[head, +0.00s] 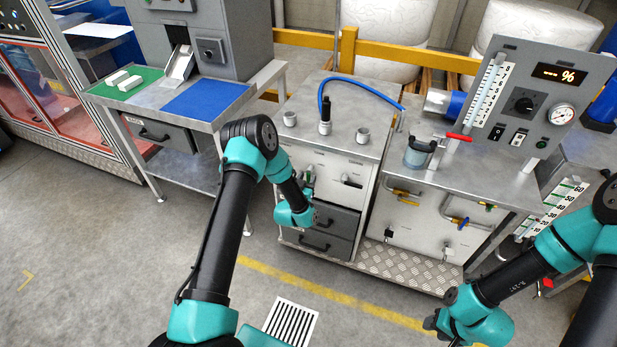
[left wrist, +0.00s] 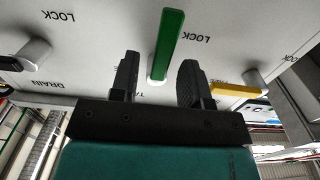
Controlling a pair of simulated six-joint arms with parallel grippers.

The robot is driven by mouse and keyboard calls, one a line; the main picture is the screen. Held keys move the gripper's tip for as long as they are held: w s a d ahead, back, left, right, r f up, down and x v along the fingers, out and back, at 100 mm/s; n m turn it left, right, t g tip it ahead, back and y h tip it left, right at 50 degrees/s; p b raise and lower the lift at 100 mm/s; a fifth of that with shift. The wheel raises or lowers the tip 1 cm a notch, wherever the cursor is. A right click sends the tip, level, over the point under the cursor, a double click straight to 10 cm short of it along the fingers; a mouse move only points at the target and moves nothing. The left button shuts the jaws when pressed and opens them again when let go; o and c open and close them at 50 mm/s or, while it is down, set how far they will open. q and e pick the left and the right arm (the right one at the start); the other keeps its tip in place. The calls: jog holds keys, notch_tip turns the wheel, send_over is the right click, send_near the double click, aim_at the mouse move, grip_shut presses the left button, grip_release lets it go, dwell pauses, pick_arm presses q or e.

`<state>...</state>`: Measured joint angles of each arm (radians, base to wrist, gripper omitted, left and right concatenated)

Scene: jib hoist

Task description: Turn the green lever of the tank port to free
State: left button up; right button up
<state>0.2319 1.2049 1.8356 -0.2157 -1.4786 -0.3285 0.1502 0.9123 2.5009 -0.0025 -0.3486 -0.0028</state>
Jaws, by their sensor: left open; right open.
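The green lever (left wrist: 168,45) stands out from a pale panel in the left wrist view, with LOCK lettering on both sides of it. In the head view the green lever (head: 309,173) is small and partly hidden by my left gripper (head: 307,190). In the left wrist view my left gripper (left wrist: 160,80) is open, with one finger on each side of the lever's base end. Gaps show between the fingers and the lever, and I see no contact. The port's lettering is partly covered by a finger. My right gripper (head: 436,322) is low at the right, away from the panel.
A yellow lever (left wrist: 235,90) and a grey fitting (left wrist: 32,52) flank the green lever in the left wrist view. Drawers (head: 325,222) lie below the panel. A blue hose (head: 350,82) arches over the cabinet top. The floor in front is mostly open.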

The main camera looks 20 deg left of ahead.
pick_arm(q)
jog(key=shift+w, duration=0.95)
grip_shut()
